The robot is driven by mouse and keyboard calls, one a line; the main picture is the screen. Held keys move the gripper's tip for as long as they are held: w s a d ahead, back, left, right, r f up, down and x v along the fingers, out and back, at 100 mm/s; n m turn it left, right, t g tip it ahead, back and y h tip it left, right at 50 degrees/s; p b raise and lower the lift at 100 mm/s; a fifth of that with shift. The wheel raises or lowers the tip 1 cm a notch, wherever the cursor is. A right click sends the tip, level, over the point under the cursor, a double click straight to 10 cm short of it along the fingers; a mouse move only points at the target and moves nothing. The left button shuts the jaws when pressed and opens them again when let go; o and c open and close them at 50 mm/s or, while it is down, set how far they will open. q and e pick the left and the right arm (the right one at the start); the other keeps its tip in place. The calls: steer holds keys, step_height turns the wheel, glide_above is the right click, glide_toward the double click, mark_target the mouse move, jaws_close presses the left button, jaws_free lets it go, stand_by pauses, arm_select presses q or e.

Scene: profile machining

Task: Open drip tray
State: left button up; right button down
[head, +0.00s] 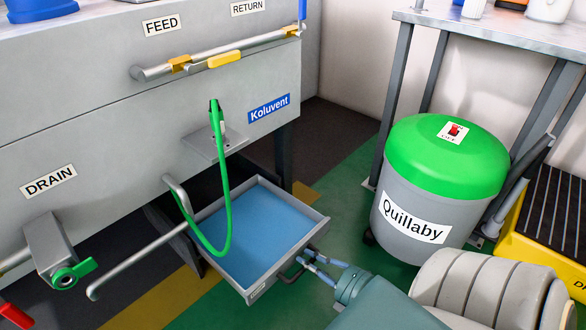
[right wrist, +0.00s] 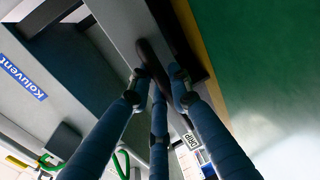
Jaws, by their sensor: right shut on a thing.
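The drip tray (head: 313,239) is a grey, shallow box with a blue inside (head: 262,232). In the head view it stands out from under the grey machine, with much of its inside showing. Its dark handle (head: 291,273) is on the front wall. My right gripper (head: 307,259) is at that front wall, shut on the handle. In the right wrist view the blue fingers of my right gripper (right wrist: 160,82) close around the dark handle (right wrist: 152,58), beside a label reading "DRIP" (right wrist: 191,140). My left gripper is not in view.
A green hose (head: 227,190) hangs in front of the tray, and a bent grey pipe (head: 135,264) runs by its left side. A grey bin with a green lid (head: 445,160) stands to the right. Green floor (head: 345,215) lies open between bin and tray.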

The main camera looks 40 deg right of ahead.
steer(key=shift+f+v, duration=0.25)
steer(key=shift+v, duration=0.9)
steer(key=shift+s, duration=0.1)
steer(key=c, duration=1.6)
jaws_free()
steer(key=v, duration=1.2)
